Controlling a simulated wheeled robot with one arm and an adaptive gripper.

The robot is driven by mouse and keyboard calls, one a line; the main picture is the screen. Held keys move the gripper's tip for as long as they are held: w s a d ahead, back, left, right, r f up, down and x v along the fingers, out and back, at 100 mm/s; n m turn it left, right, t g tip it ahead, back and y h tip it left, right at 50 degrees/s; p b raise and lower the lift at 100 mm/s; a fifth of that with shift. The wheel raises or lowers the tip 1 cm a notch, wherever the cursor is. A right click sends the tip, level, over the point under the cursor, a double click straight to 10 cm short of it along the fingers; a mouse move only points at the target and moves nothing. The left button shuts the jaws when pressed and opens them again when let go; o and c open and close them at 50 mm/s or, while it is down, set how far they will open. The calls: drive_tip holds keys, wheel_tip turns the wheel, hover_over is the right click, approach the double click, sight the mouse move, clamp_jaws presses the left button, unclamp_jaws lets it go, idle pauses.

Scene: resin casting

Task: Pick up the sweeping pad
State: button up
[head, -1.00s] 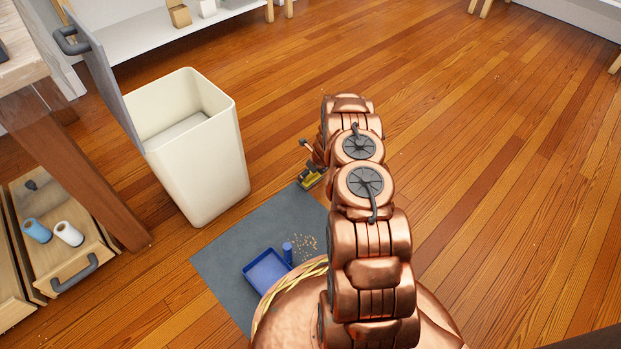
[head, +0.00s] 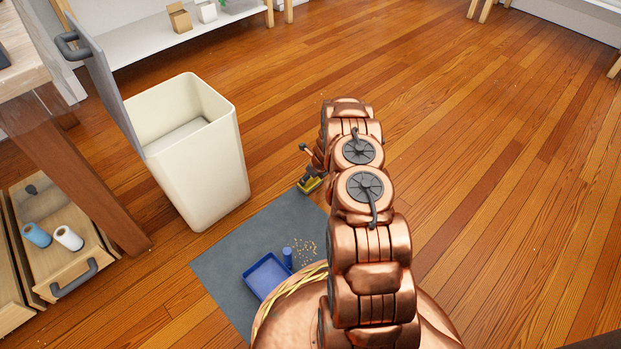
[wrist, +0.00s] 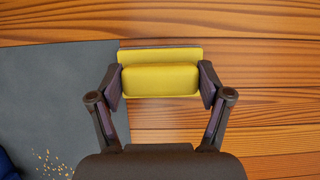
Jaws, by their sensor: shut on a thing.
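The sweeping pad (wrist: 160,80) is a yellow block, held between the two fingers of my gripper (wrist: 160,86) in the wrist view. A finger presses on each of its short ends. In the head view the yellow pad (head: 314,186) shows small, at the far right corner of the grey mat. My gripper (head: 309,176) is partly hidden there behind my arm. I cannot tell how far the pad is above the floor.
A grey mat (head: 235,245) lies on the wooden floor with a blue dustpan (head: 266,277) and scattered crumbs (head: 304,252) on it. A tall cream bin (head: 205,175) stands beside the mat. An open drawer (head: 70,262) holds two rolls at left. Floor on the right is clear.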

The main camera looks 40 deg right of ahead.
sight(310, 180)
drive_tip(key=shift+r+p, duration=1.4)
drive_tip(key=shift+r, duration=0.45)
drive_tip(key=shift+s+f+b, duration=0.1)
drive_tip(key=shift+f+b, duration=0.15)
drive_tip(key=shift+b, duration=0.25)
drive_tip(key=shift+s+a+b, duration=0.55)
drive_tip(key=shift+s+b, duration=0.15)
drive_tip(key=shift+b, duration=0.55)
drive_tip(key=s+b, duration=0.1)
drive_tip(key=s+a+b, duration=0.2)
drive_tip(key=b, duration=0.1)
drive_tip(key=shift+s+a+r, duration=0.15)
drive_tip(key=shift+s+r, duration=0.05)
drive_tip(key=shift+r, duration=0.05)
drive_tip(key=shift+s+a+r+b, duration=0.2)
drive_tip(key=shift+s+a, duration=0.35)
drive_tip(key=shift+s, duration=0.3)
drive_tip(key=shift+s+a+r+b, duration=0.2)
drive_tip(key=shift+s+a, duration=0.3)
drive_tip(key=shift+s, duration=0.3)
drive_tip(key=s+a, duration=0.3)
drive_tip(key=s, duration=0.2)
drive_tip(key=shift+a+r, duration=0.15)
drive_tip(key=shift+r, duration=0.05)
